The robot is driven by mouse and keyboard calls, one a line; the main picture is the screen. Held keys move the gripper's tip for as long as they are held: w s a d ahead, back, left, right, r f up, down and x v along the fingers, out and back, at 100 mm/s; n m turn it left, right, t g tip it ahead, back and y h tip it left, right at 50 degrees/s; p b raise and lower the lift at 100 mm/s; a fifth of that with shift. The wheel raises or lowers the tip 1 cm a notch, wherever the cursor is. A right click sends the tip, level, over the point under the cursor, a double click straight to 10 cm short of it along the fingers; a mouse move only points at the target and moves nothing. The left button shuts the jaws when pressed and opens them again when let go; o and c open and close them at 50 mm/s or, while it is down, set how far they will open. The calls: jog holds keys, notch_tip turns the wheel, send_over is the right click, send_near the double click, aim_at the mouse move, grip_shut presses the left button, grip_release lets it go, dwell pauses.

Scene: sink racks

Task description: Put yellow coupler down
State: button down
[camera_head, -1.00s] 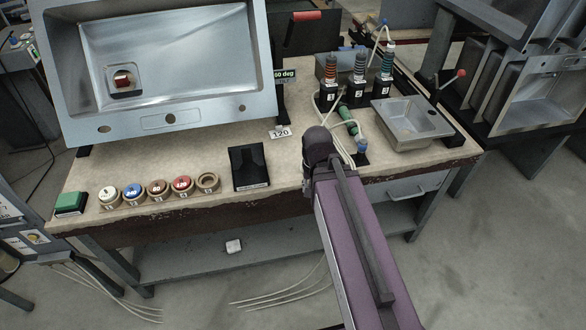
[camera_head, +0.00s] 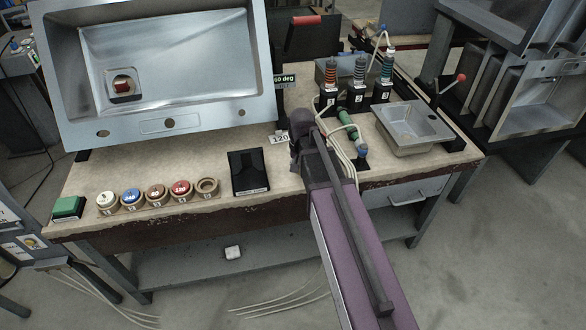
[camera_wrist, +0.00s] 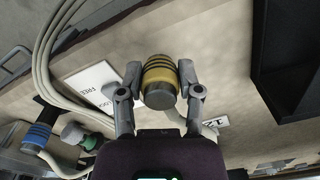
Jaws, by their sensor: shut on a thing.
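The yellow coupler (camera_wrist: 158,80), a yellow ribbed ring on a grey body, shows in the wrist view. My gripper (camera_wrist: 159,78) is shut on it, one finger at each side. A tan table surface lies behind the coupler, and I cannot tell how far below it is. In the head view my arm ends over the middle of the bench, and it hides the gripper's fingers and the coupler.
A black stand (camera_head: 248,172) and several round numbered discs in holders sit left of my arm. A green tool (camera_head: 348,126) with pale hoses lies to its right, near the small grey basin (camera_head: 410,126). The large sink (camera_head: 160,75) stands at the back left.

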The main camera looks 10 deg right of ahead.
jog(key=w, duration=0.4)
jog(key=shift+w+a+f, duration=0.2)
jog(key=shift+w, duration=0.1)
jog(key=shift+f, duration=0.1)
jog(key=shift+f+b, duration=1.7)
jog(key=shift+b, duration=0.25)
jog(key=shift+f, duration=0.15)
jog(key=shift+c, duration=1.3)
grip_release()
notch_tip(320, 180, up, 12)
jog(key=p, duration=1.2)
jog(key=shift+r, duration=0.2)
